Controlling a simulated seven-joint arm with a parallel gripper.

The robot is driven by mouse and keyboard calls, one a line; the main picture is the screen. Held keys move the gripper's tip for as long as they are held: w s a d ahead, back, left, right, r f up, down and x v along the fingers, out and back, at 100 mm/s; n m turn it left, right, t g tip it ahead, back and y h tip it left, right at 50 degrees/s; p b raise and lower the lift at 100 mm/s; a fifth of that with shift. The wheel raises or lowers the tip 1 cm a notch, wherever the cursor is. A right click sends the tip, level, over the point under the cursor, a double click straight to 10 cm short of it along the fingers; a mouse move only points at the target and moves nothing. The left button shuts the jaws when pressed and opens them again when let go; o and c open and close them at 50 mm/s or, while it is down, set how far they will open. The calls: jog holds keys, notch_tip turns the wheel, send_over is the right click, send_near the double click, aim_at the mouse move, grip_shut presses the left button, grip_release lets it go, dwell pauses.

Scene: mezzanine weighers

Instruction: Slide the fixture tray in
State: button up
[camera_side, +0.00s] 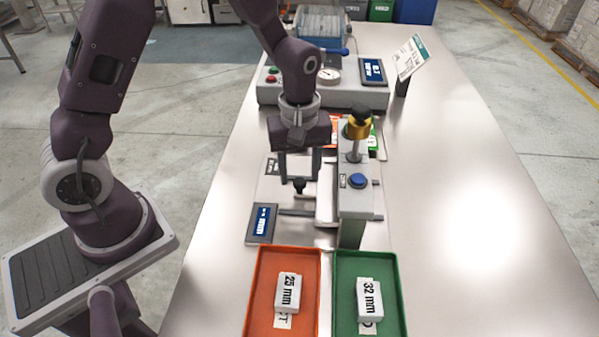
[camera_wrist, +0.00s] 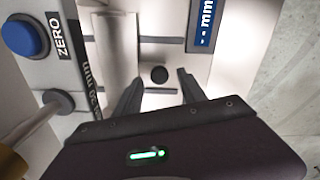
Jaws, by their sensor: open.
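The fixture tray (camera_wrist: 168,58) appears as a pale plate with dark rails across it, low at the measuring station. Its black knob (camera_side: 299,184) stands upright on it; it also shows in the wrist view (camera_wrist: 159,74). My gripper (camera_side: 299,174) points down over the knob with its fingers apart. In the wrist view the gripper's fingertips (camera_wrist: 157,79) lie one on each side of the knob, with gaps on both sides. I cannot tell exactly how far down the fingers reach. The grey gauge post (camera_side: 356,203) stands right of the tray in the side view.
The post carries a brass knob (camera_side: 358,125) and a blue ZERO button (camera_side: 357,181). A small display (camera_side: 262,223) sits left of the rails. An orange tray (camera_side: 258,295) and a green tray (camera_side: 395,290) hold labelled blocks in front. The table's right side is clear.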

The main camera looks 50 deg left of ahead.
notch_tip(320, 180, up, 6)
jog(key=shift+r, duration=0.1)
jog(key=shift+a, duration=0.1)
jog(key=c, duration=0.4)
jog(key=a+n, duration=0.2)
jog(key=s+a+n+h, duration=0.1)
jog(key=shift+s+r, duration=0.1)
jog(key=shift+r, duration=0.15)
grip_shut()
jog(key=s+a+r+n+t+h, duration=0.15)
jog(key=s+a+n, duration=0.3)
jog(key=n, duration=0.45)
jog(key=x, duration=0.8)
jog(key=shift+w+a+f, duration=0.2)
jog(key=shift+w+f, duration=0.2)
jog(key=d, duration=0.1)
jog(key=w, duration=0.1)
jog(key=d, duration=0.1)
jog(key=shift+w+d+f, duration=0.3)
jog(key=shift+w+d, duration=0.05)
jog(key=shift+d, duration=0.05)
jog(key=shift+w+d, duration=0.25)
jog(key=shift+d, duration=0.1)
